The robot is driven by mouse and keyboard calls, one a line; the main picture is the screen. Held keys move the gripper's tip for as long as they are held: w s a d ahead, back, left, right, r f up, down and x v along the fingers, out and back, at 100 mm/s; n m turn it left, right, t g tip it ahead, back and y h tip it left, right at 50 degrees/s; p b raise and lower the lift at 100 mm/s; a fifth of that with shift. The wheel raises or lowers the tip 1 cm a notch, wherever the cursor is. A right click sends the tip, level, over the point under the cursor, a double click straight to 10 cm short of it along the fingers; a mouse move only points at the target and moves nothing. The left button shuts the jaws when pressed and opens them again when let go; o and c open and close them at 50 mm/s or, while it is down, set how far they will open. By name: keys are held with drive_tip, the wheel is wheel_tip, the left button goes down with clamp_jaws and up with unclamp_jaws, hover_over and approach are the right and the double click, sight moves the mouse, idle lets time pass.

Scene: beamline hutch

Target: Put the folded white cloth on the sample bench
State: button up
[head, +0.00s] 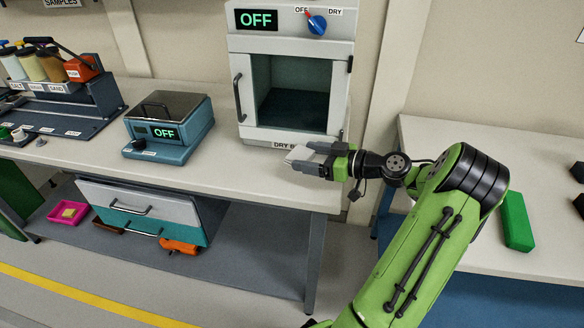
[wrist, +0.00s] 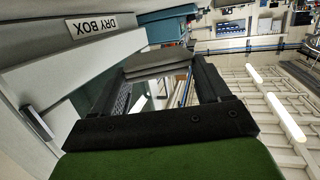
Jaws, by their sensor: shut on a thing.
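The folded white cloth (head: 298,153) is a small pale flat piece at the tips of my gripper (head: 312,160). In the wrist view the cloth (wrist: 158,60) looks grey and spans between the two dark fingers (wrist: 160,75). My gripper is shut on it, and the fingers hide part of it. The pale sample bench (head: 215,172) runs across the left and middle of the head view. The gripper is over its right end, in front of the dry box. I cannot tell how far the cloth is above the bench top.
The dry box (head: 343,90) stands at the back with a dark, open-looking front; its display reads OFF. A blue balance (head: 165,138) and a bottle rack (head: 75,105) stand farther left. A drawer unit (head: 142,212) is below. A green block (head: 516,222) lies on the right table.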

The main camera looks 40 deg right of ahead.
sight(309, 182)
wheel_tip(309, 182, down, 6)
drive_tip(key=shift+f+b, duration=0.25)
drive_tip(key=shift+b, duration=0.7)
drive_tip(key=o, duration=1)
drive_tip(key=shift+r, duration=0.2)
drive_tip(key=p+v, duration=0.3)
drive_tip(key=v, duration=0.9)
drive_tip(key=shift+a, duration=0.1)
